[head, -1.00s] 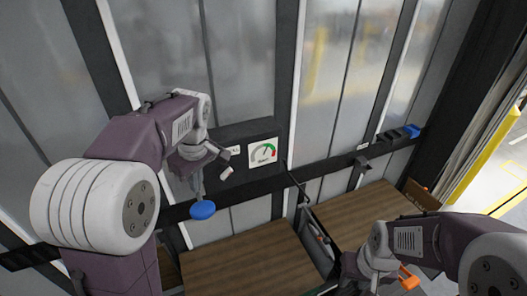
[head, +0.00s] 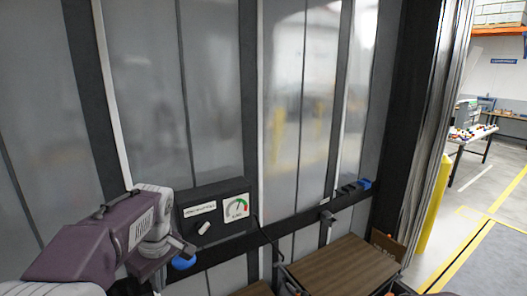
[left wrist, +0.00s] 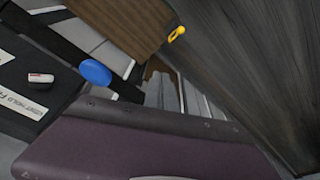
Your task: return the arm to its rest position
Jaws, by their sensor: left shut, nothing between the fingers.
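My left arm (head: 85,240), purple and white, comes in from the lower left in the head view. My left gripper (head: 186,248) is at its end, small and partly hidden by the wrist; it is shut and holds nothing. It appears just in front of a dark rail and close to a round blue knob (head: 183,263) in the picture; I cannot tell the gap. The blue knob also shows in the left wrist view (left wrist: 95,72), where the fingers do not show. My right gripper is not in view.
A black box (head: 215,188) with a white knob (head: 203,228) and a dial gauge (head: 236,207) is mounted on the panelled door, right of my left gripper. Brown wooden boxes (head: 340,268) stand below. A yellow post (head: 434,205) stands right, beside open floor.

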